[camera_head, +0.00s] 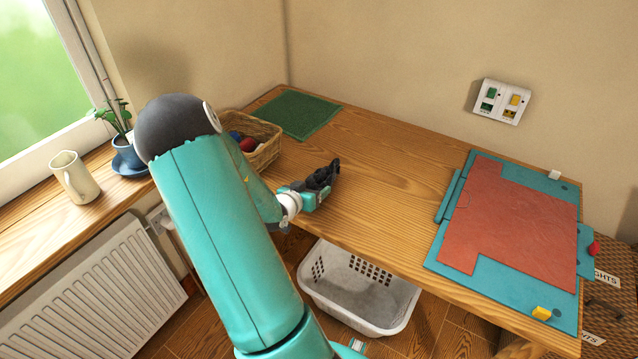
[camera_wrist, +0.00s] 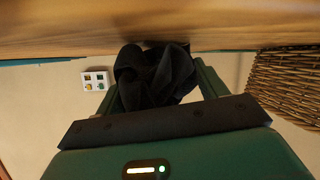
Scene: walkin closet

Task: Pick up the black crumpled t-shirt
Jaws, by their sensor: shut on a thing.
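My gripper (camera_head: 322,186) is over the wooden table in the head view. It is shut on the black crumpled t-shirt (camera_head: 327,173), which shows as a small dark bundle at its tip. In the wrist view the t-shirt (camera_wrist: 153,76) is a bunched, folded black cloth between the two fingers. It appears close to the table top (camera_wrist: 60,28); I cannot tell whether it touches. The fingertips are largely hidden by the cloth.
A wicker basket (camera_head: 268,157) with balls stands left of my gripper. A green mat (camera_head: 297,114) lies behind. A teal and red board (camera_head: 515,215) lies at right. A white laundry basket (camera_head: 352,313) stands on the floor below. The middle of the table is clear.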

